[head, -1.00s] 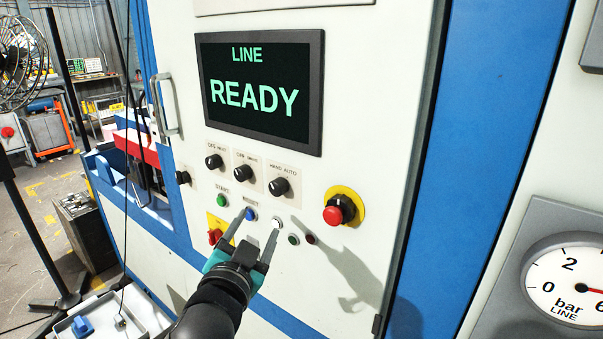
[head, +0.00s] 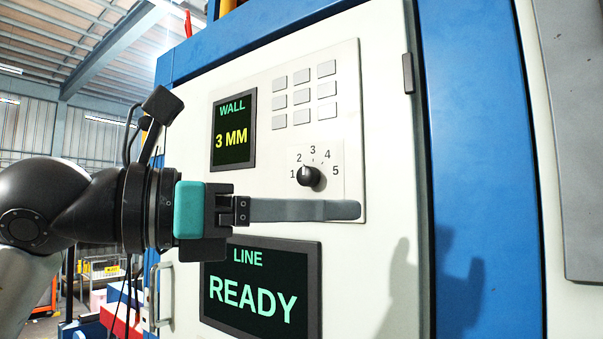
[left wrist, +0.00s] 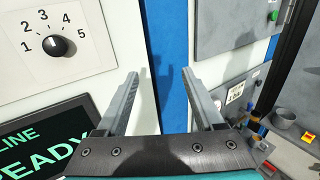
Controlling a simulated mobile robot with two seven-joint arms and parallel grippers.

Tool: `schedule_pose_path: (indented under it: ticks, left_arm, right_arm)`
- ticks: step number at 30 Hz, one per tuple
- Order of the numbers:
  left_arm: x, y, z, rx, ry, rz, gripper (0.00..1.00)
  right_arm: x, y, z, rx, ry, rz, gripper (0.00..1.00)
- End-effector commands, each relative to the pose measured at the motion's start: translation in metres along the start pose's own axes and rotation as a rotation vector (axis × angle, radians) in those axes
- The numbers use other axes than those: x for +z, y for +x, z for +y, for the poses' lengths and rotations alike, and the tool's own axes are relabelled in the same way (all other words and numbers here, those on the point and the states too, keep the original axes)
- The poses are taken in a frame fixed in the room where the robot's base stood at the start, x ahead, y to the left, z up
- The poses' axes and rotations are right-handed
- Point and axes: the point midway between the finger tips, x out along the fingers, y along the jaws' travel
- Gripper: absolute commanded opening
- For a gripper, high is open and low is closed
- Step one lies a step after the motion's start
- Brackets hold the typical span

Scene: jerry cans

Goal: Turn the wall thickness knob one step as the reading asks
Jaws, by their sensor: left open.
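The wall thickness knob (head: 308,177) is a small black dial on a white panel, with numbers 1 to 5 around it. Its white mark points up and left, toward the 2. The wall display (head: 233,134) above left of it reads "WALL 3 MM". My left gripper (head: 352,210) reaches in from the left just below the knob in the picture, its fingers overlapping in side view. In the left wrist view the gripper (left wrist: 160,75) is open and empty, with the knob (left wrist: 56,46) off to the left of both fingers. My right gripper is out of view.
Blank grey buttons (head: 303,94) sit above the knob. The lower screen (head: 262,288) reads "LINE READY". A door handle (head: 153,296) sticks out at lower left. Blue frame (head: 480,170) borders the white door on the right.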

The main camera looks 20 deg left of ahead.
Motion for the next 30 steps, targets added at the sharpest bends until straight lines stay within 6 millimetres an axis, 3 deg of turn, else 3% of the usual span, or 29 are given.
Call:
schedule_pose_path:
  ticks: [3,6,12,17,30]
  left_arm:
    - [0.023,-0.031,0.034,0.240,0.111,0.034,0.69]
    - [0.036,-0.055,0.054,0.389,0.151,0.046,0.69]
    - [0.049,-0.076,0.071,0.521,0.171,0.049,0.69]
    - [0.049,-0.061,0.081,0.525,0.168,0.054,0.69]
    - [0.051,0.019,0.127,0.521,0.168,0.053,0.69]
  right_arm:
    - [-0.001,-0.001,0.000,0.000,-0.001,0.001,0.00]
    - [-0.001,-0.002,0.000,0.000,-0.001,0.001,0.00]
    - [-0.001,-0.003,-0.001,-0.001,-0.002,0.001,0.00]
    - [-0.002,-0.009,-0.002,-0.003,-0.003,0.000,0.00]
    - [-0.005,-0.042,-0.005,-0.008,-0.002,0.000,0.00]
